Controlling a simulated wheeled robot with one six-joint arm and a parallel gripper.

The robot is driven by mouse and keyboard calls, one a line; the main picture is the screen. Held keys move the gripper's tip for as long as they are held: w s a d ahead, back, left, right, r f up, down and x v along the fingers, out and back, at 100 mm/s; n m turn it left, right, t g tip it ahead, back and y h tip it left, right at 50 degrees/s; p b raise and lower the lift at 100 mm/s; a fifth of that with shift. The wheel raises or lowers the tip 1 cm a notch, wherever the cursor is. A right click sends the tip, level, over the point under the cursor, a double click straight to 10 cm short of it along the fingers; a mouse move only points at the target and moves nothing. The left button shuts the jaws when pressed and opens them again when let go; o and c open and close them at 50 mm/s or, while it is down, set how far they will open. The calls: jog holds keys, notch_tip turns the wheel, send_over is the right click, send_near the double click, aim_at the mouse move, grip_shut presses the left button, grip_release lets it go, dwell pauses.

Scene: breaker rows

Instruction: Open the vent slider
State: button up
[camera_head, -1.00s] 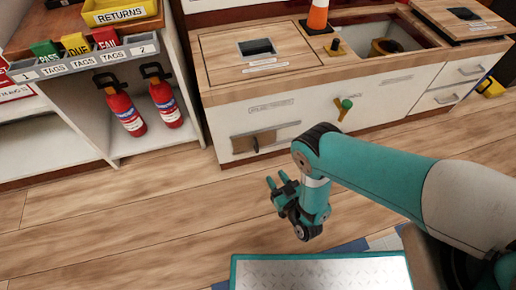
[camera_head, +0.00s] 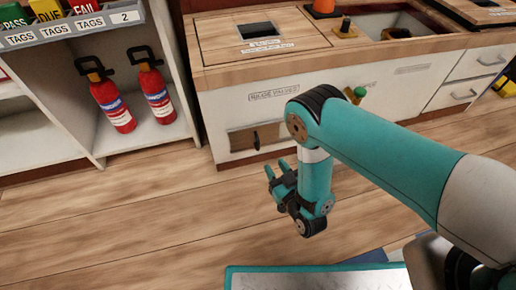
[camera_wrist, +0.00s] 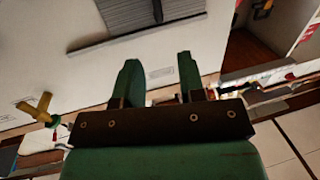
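The vent slider is on the white cabinet front, low down: a brown panel (camera_head: 240,141) with a dark upright handle (camera_head: 256,141). In the wrist view, the grey panel (camera_wrist: 122,14) shows at the top edge, with its dark handle (camera_wrist: 157,10) and a long rail (camera_wrist: 138,33) below it. My gripper (camera_head: 276,170) is in front of the cabinet, to the lower right of the slider and apart from it. In the wrist view, my gripper (camera_wrist: 159,72) has its two green fingers spread with nothing between them. My arm hides the slider's right part in the head view.
A green-knobbed valve (camera_head: 357,94) is on the cabinet front behind my arm; its yellow handle (camera_wrist: 38,108) shows in the wrist view. Two fire extinguishers (camera_head: 112,104) stand on the left shelf. A metal-topped platform (camera_head: 310,279) is at the bottom. The floor before the cabinet is clear.

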aim_at(258, 139)
jog(key=shift+b+x, duration=3.2)
jog(key=shift+x, duration=2.7)
grip_shut()
